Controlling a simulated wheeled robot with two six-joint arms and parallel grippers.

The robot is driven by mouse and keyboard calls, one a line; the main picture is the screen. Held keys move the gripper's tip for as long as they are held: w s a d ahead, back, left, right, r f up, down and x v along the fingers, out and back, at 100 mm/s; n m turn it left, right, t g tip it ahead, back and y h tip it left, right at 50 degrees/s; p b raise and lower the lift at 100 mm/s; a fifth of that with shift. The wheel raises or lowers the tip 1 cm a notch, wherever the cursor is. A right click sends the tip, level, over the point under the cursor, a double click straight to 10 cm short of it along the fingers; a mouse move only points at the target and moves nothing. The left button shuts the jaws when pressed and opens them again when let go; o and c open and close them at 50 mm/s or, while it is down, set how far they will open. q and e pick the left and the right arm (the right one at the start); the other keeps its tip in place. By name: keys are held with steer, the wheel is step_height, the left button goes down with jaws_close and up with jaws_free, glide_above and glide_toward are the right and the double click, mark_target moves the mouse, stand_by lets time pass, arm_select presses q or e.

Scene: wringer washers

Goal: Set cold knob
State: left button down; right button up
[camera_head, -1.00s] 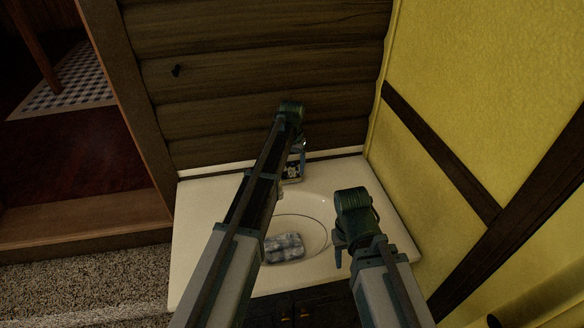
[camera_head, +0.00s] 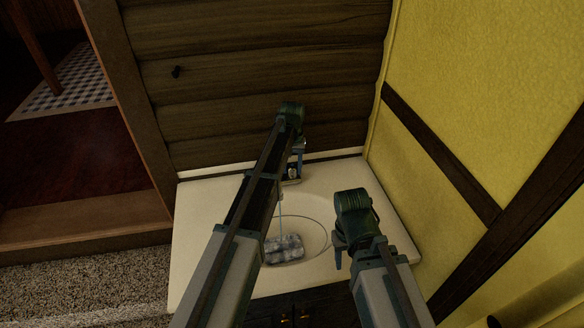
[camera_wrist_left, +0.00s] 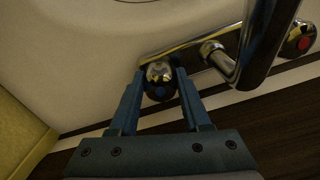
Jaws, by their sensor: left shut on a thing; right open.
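In the left wrist view, the cold knob (camera_wrist_left: 159,90), a chrome knob with a blue mark, sits between the fingers of my left gripper (camera_wrist_left: 160,74), which is shut on it. In the head view my left gripper (camera_head: 297,163) is at the back edge of the sink, and its arm covers much of the faucet. The chrome spout (camera_wrist_left: 262,45) and the red-marked hot knob (camera_wrist_left: 303,40) show to the right in the wrist view. A thin pale stream (camera_head: 281,205) falls into the basin. My right gripper (camera_head: 340,250) is open and empty over the basin's right side.
The cream sink counter (camera_head: 200,215) stands against a dark log wall (camera_head: 230,75). A yellow wall (camera_head: 475,75) closes off the right. A grey mottled object (camera_head: 285,249) lies in the basin. A dark cabinet is below.

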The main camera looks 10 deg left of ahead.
mark_target(293, 166)
arm_select(q)
steer(key=n, duration=0.4)
steer(key=shift+d+n, duration=0.15)
steer(key=shift+n, duration=0.25)
stand_by(0.4)
steer(key=shift+c, duration=1.8)
jaws_free()
steer(key=shift+r, duration=0.1)
arm_select(e)
steer(key=shift+r, duration=0.1)
arm_select(q)
step_height(293, 166, up, 14)
steer(key=p, duration=1.3)
steer(key=shift+f+p, duration=0.2)
steer(key=shift+p, duration=0.2)
arm_select(e)
step_height(293, 166, up, 14)
steer(key=shift+f, duration=0.2)
